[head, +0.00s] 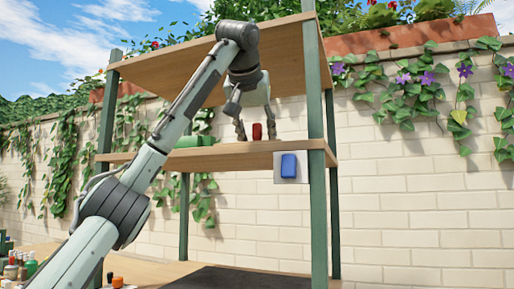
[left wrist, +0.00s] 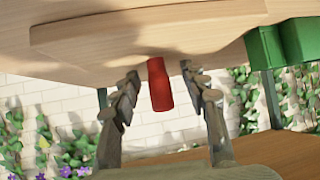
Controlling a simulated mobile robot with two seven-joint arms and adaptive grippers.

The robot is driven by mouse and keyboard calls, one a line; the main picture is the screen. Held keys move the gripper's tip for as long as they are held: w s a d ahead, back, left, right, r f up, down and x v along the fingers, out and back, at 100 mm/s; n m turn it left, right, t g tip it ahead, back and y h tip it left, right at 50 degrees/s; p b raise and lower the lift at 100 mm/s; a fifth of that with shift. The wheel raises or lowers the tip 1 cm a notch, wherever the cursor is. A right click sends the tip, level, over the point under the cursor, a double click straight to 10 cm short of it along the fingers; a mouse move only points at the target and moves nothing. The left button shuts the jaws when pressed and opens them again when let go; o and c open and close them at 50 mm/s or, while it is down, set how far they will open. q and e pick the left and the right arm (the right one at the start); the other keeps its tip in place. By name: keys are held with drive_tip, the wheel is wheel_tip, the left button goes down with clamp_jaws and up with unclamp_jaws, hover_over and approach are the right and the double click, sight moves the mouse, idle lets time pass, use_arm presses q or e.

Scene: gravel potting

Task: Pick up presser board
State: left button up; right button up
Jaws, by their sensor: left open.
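A red handle (head: 257,131) stands on the middle shelf in the head view. In the left wrist view, which looks upside down, the red handle (left wrist: 160,85) is joined to a pale wooden board (left wrist: 95,35), which looks like the presser board lying flat on the shelf. My left gripper (head: 257,122) points down over it and is open. Its two fingers stand on either side of the handle, with gaps visible in the left wrist view. The board itself is hard to make out in the head view. My right gripper is not in view.
A green box (head: 195,141) lies on the shelf (head: 225,155) left of the handle. Green posts (head: 317,200) and an upper shelf (head: 180,72) frame the space around my arm. Small bottles (head: 30,263) stand lower left.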

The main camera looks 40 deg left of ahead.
use_arm(q)
clamp_jaws()
drive_tip(key=shift+r, duration=0.1)
idle(0.4)
